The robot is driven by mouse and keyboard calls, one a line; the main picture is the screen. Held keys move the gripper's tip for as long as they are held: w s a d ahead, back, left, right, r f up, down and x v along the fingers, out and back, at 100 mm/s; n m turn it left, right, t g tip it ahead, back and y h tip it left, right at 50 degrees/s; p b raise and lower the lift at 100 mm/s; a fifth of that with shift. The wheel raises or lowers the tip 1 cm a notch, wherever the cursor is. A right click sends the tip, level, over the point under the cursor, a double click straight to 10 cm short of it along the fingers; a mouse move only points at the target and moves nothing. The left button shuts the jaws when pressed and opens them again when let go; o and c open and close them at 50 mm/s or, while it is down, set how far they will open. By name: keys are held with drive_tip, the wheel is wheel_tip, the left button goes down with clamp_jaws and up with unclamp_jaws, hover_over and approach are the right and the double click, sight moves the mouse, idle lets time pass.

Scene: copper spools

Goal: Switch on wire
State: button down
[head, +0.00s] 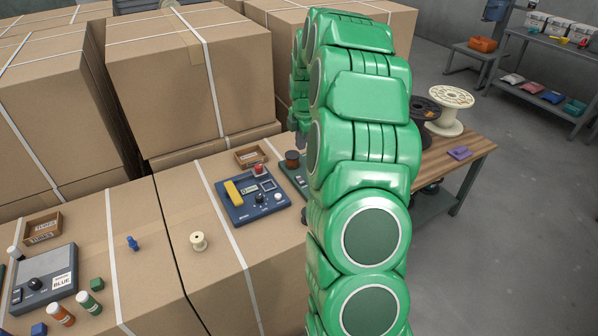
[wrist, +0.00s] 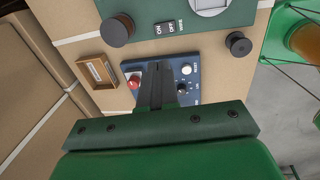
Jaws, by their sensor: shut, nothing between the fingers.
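A green unit with white ON and OFF switch labels (wrist: 164,27) lies at the top of the wrist view; small lettering beside them seems to read WIRE. Its switch position cannot be told. In the head view the green unit (head: 293,176) is mostly hidden behind my arm. My gripper (wrist: 160,67) is shut and empty. In the wrist view its fingers overlap the blue panel (wrist: 146,70), with their tips short of the green unit. I cannot tell whether they touch the panel. The blue panel (head: 247,211) has a yellow bar, a red button and knobs.
A small open box (head: 250,156) stands behind the blue panel. A cream spool (head: 198,241) and a blue piece (head: 133,243) stand on the cartons. A grey-topped unit (head: 45,277) is at left. Tall cartons (head: 190,75) rise behind. A wooden table (head: 470,158) with spools is at right.

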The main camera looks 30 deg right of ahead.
sight(298, 177)
drive_tip(key=f, duration=0.4)
drive_tip(key=w+f, duration=0.1)
drive_tip(key=f, duration=0.4)
drive_tip(key=w+f, duration=0.1)
drive_tip(key=f, duration=0.4)
drive_tip(key=shift+w+d+f, duration=0.1)
drive_tip(key=shift+d+f, duration=0.1)
drive_tip(key=shift+d, duration=0.05)
